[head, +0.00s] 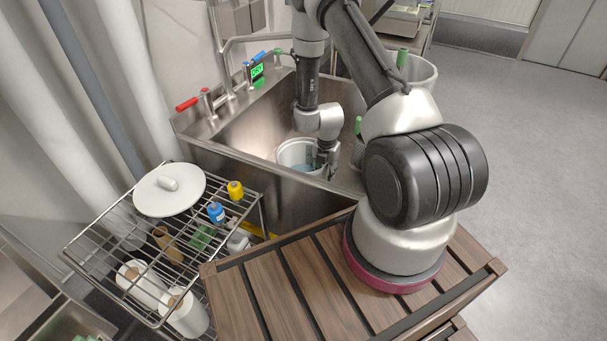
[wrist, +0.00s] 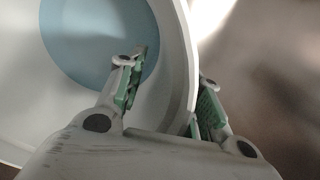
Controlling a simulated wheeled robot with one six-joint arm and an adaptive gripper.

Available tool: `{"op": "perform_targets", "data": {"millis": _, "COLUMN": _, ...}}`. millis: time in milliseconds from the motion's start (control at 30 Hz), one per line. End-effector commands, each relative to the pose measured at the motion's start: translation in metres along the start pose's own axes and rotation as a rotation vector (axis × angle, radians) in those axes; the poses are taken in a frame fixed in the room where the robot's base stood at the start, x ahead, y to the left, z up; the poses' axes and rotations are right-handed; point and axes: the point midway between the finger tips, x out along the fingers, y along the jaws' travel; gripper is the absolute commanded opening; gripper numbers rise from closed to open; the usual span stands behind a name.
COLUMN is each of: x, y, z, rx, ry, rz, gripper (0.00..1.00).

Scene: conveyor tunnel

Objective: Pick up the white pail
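The white pail (head: 284,153) stands upright in the steel sink basin, with pale blue liquid in it. In the wrist view the pail (wrist: 178,62) fills the upper left. My gripper (head: 325,163) is at the pail's right side, pointing down. In the wrist view its fingers (wrist: 168,98) straddle the pail's rim, one inside above the blue liquid and one outside the wall. The fingers are apart, with a visible gap between the inner finger and the wall. The lower fingertips are partly hidden in the head view.
The steel sink (head: 235,140) has walls close around the pail, and a red-handled tap (head: 188,104) at its left. A wire rack (head: 120,222) with a white lid (head: 168,190), bottles and rolls stands at lower left. Another white bucket (head: 421,75) stands behind my arm.

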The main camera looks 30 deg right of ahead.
Motion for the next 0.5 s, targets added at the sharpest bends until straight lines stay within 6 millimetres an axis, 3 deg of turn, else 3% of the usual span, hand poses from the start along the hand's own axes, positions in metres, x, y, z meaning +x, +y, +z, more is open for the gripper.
{"op": "perform_targets", "data": {"millis": 133, "x": -0.0004, "y": 0.0001, "z": 0.0001, "rx": 0.0, "ry": 0.0, "rz": 0.0, "gripper": 0.35}}
{"op": "perform_targets", "data": {"millis": 333, "x": -0.0006, "y": 0.0, "z": 0.0, "rx": 0.0, "ry": 0.0, "rz": 0.0, "gripper": 0.0}}
{"op": "perform_targets", "data": {"millis": 500, "x": -0.0007, "y": -0.0001, "z": -0.0001, "rx": 0.0, "ry": 0.0, "rz": 0.0, "gripper": 0.0}}
